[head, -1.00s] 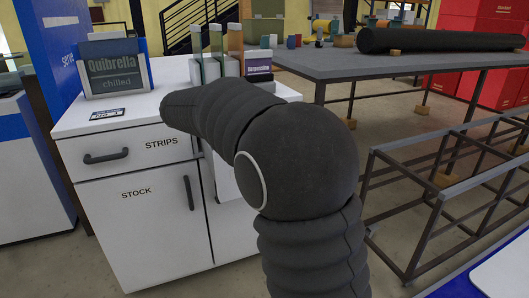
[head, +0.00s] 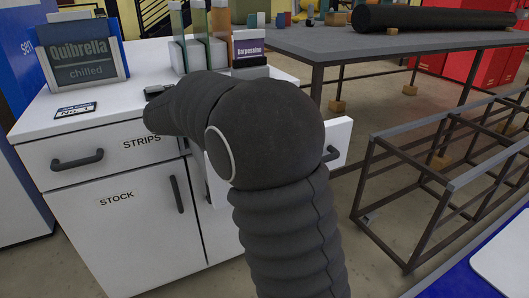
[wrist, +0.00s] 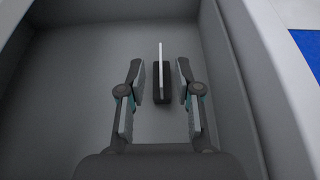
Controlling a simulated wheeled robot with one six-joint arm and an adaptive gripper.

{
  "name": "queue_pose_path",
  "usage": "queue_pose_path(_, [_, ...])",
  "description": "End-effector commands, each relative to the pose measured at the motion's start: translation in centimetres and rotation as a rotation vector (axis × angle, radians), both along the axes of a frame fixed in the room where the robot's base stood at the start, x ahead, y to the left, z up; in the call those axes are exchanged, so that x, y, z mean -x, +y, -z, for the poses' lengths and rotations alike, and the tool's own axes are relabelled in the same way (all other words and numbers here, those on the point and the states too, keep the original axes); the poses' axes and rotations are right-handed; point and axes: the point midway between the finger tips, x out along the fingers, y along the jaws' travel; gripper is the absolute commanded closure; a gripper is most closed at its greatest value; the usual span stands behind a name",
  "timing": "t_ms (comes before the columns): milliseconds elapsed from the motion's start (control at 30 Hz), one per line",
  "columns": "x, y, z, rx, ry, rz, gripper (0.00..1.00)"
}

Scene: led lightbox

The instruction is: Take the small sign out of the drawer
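In the wrist view, the small sign (wrist: 160,57) is a thin pale panel seen almost edge-on, upright in a dark base (wrist: 160,97). It stands on the grey floor inside the open drawer (wrist: 240,80). My gripper (wrist: 160,82) is open, with one finger left and one right of the sign and a gap on each side. In the head view, the white front of the pulled-out drawer (head: 338,143) shows right of my arm. My arm hides my gripper, the sign and most of the drawer there.
The white cabinet (head: 120,240) has a shut STRIPS drawer (head: 105,155) and a STOCK door. On its top are a Quibrella sign (head: 82,50), upright coloured panels (head: 205,35) and a Burpessine box (head: 248,47). A grey table (head: 390,42) and metal frame (head: 430,165) stand right.

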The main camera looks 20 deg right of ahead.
Motion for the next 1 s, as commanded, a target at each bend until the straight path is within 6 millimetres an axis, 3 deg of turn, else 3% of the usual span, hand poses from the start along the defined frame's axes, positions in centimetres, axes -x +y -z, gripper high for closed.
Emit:
queue_pose_path(100, [0.0,0.0,1.8,0.001,0.003,0.001,0.67])
queue_pose_path(367, [0.0,-1.7,2.2,0.001,0.001,0.002,0.67])
queue_pose_path(733, [-0.1,-6.4,4.1,0.000,0.001,0.002,0.67])
queue_pose_path(1000, [-0.2,-6.9,4.4,-0.001,0.001,0.000,0.67])
